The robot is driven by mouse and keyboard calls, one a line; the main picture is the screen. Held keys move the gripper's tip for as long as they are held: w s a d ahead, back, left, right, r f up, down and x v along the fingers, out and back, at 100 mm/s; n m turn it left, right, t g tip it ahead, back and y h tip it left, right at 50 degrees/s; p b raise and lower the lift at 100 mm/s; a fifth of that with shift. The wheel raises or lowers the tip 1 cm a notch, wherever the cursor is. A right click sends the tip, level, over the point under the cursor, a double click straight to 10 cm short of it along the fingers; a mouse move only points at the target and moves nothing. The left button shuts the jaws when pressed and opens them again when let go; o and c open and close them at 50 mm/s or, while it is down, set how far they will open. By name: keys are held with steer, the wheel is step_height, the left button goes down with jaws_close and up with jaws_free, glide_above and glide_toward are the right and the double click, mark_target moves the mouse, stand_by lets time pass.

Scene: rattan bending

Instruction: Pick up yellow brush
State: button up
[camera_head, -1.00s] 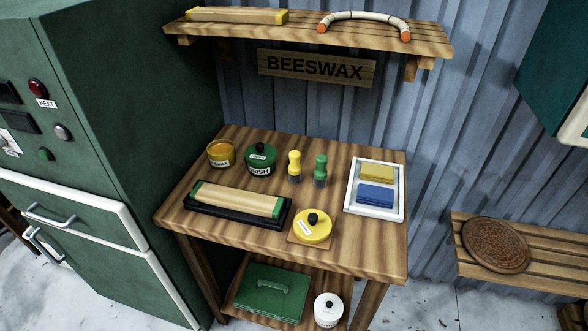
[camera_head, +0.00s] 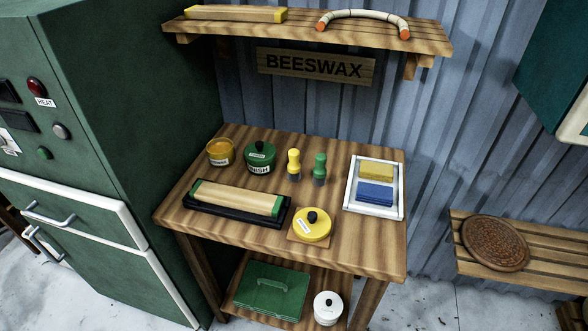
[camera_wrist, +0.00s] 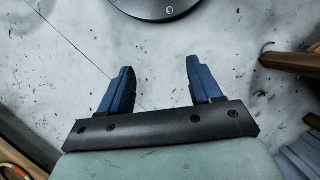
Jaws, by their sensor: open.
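The yellow brush (camera_head: 294,166) stands upright on the wooden table, with a yellow handle on top and dark bristles below. A green brush (camera_head: 320,168) of the same shape stands just right of it, with a small gap between them. My gripper (camera_wrist: 158,82) shows only in the wrist view. Its two blue fingers are apart with nothing between them, above the pale floor and away from the brushes. The brushes are not in the wrist view.
The table (camera_head: 350,245) also holds an open amber jar (camera_head: 220,152), a green lidded pot (camera_head: 260,158), a roll on a black tray (camera_head: 236,200), a yellow lidded pot (camera_head: 312,225) and a white tray (camera_head: 347,200) with yellow and blue blocks. A shelf (camera_head: 300,32) hangs above.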

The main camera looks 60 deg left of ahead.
steer(key=w+a+r+n+t, duration=0.1)
steer(key=w+a+r+t, duration=0.1)
steer(key=w+a+r, duration=0.45)
steer(key=w+a+r+n+t, duration=0.1)
steer(key=w+a+r, duration=0.2)
steer(key=w+a, duration=0.5)
steer(key=w+a+r+n+t, duration=0.1)
steer(key=w+a+r+t, duration=0.1)
steer(key=w+a+r, duration=0.35)
steer(key=w+a+r+n+t+y, duration=0.1)
steer(key=w+a+r, duration=0.3)
steer(key=a+r, duration=0.3)
steer(key=w+a+r+n+t+y, duration=0.1)
steer(key=w+a+r, duration=0.3)
steer(key=a, duration=0.5)
steer(key=a+r+n+t+y, duration=0.2)
steer(key=a+r, duration=1.6)
steer(key=r, duration=0.2)
step_height(320, 180, up, 15)
steer(key=n+g+y, duration=0.1)
steer(key=n+g, duration=0.3)
steer(key=n, duration=0.5)
glide_above(294, 151)
steer(key=d, duration=0.5)
steer(key=x, duration=0.8)
steer(key=a+x, duration=0.1)
steer(key=x, duration=0.4)
steer(key=shift+s+r, duration=0.2)
